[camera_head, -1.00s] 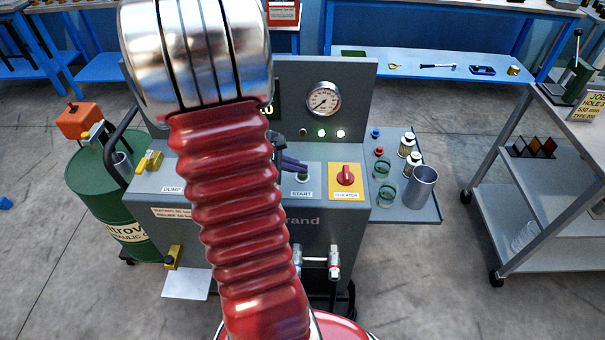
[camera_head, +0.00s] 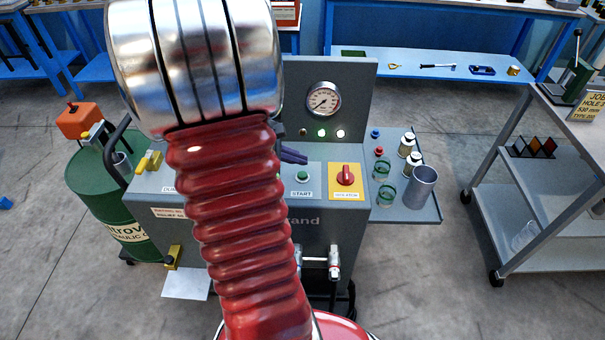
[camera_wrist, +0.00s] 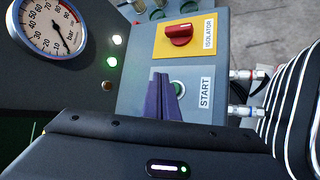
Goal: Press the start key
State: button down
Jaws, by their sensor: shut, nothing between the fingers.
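The start key is a small green button (camera_head: 303,176) in a pale ring on the grey panel, above a START label (camera_head: 301,194). In the wrist view the green button (camera_wrist: 177,88) is partly hidden behind my purple fingers, beside the START label (camera_wrist: 205,93). My gripper (camera_head: 303,157) shows in the head view as purple fingertips above and behind the button, with a gap in the picture between them. In the wrist view my gripper (camera_wrist: 160,76) is shut and empty, its tips close to the button. I cannot tell whether they touch.
A red isolator knob (camera_head: 345,176) on a yellow plate sits right of the start key. A yellow dump lever (camera_head: 150,161) is at the panel's left. A pressure gauge (camera_head: 323,99) and lit lamps (camera_head: 321,133) are on the upright panel behind. A side shelf (camera_head: 425,208) holds jars and a cup.

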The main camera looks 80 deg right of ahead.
jog(key=shift+r, duration=1.4)
